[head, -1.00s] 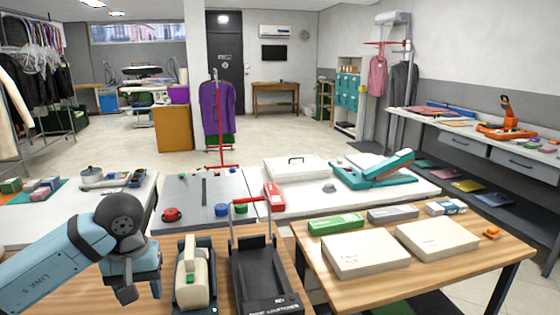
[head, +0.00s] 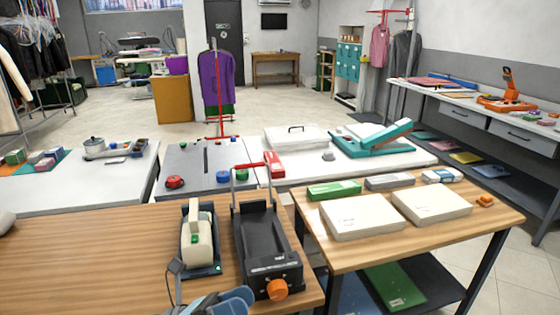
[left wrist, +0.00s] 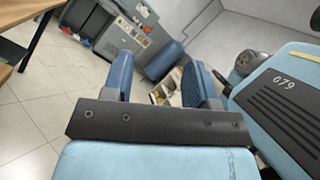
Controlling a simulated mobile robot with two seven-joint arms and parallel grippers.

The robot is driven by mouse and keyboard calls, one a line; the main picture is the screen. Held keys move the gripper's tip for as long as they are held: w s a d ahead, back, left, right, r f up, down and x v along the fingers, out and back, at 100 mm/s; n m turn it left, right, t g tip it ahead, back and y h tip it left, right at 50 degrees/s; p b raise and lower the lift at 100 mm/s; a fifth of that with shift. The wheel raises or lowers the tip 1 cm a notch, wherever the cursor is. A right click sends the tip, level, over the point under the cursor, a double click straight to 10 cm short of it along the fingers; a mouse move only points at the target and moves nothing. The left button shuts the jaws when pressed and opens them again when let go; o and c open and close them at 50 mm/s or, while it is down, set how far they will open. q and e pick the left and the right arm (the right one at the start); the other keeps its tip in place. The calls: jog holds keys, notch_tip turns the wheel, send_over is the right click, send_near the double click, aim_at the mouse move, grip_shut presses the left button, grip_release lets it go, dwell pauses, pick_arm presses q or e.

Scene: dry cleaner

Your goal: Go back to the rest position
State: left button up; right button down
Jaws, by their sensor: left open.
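My left gripper (head: 218,302) shows only in part at the bottom edge of the head view, just in front of the wooden bench and below the tape dispenser. In the left wrist view its two blue fingers (left wrist: 162,78) stand apart with nothing between them. It points toward the tiled floor, clear of the furniture. My right gripper is in neither view.
The wooden bench (head: 90,250) holds a cream tape dispenser (head: 198,240) and a black device with a red handle (head: 265,245). A second table to the right carries white boxes (head: 360,216). Tiled floor (left wrist: 60,85) is open at left in the wrist view.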

pick_arm(q)
jog(key=a+f+n+t+y, duration=0.4)
jog(key=f+n+t+y, duration=0.25)
jog(key=n, duration=0.65)
jog(key=a+f+n+t+y, duration=0.3)
jog(key=f+n+t+y, duration=0.3)
jog(key=n, duration=0.8)
jog(key=s+a+f+n+g+y, duration=0.2)
jog(key=s+f+n+g+y, duration=0.1)
jog(key=s+f+n, duration=0.5)
jog(key=s+a+f+n+g+y, duration=0.3)
jog(key=s+f+n+g, duration=0.1)
jog(key=f+n, duration=0.4)
notch_tip(320, 180, up, 12)
jog(key=m+p, duration=0.2)
jog(key=p, duration=1.3)
jog(key=shift+s+a+r+t, duration=0.2)
jog(key=shift+s+a+t, duration=0.1)
jog(key=shift+s+t, duration=0.15)
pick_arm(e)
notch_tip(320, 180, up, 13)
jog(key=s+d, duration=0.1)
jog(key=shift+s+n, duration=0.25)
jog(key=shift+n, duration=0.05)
pick_arm(q)
jog(key=shift+f, duration=0.1)
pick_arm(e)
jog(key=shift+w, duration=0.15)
